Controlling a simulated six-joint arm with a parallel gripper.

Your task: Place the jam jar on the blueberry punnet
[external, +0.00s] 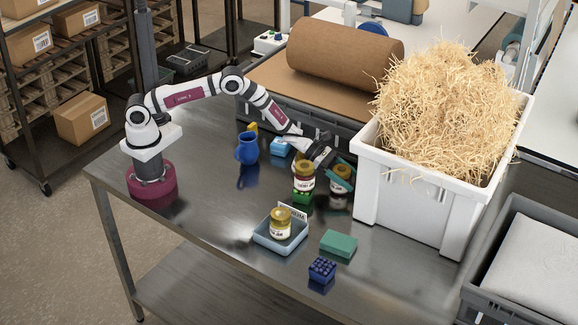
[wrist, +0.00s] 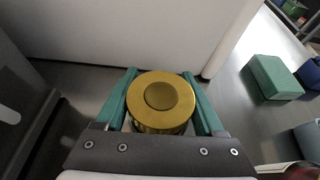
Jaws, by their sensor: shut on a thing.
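My gripper (external: 342,174) has teal fingers shut on a gold-lidded jar (external: 340,187) beside the white bin. In the wrist view the jar's gold lid (wrist: 160,97) sits between both fingers (wrist: 162,108). The jar looks dark with a pale label, partly hidden; I cannot tell if its base touches the table. Another jar (external: 304,178), dark red with a gold lid, stands on a green punnet (external: 303,199) just left of the held jar. The blueberry punnet (external: 322,271), dark blue, is at the table's front with nothing on it; it also shows in the wrist view (wrist: 311,75).
A green box (external: 338,244) lies behind the blueberry punnet. A blue tray (external: 269,242) holds a yellowish jar (external: 281,226) and a card. The straw-filled white bin (external: 410,205) walls off the right. A blue jug (external: 246,149) stands at the back left.

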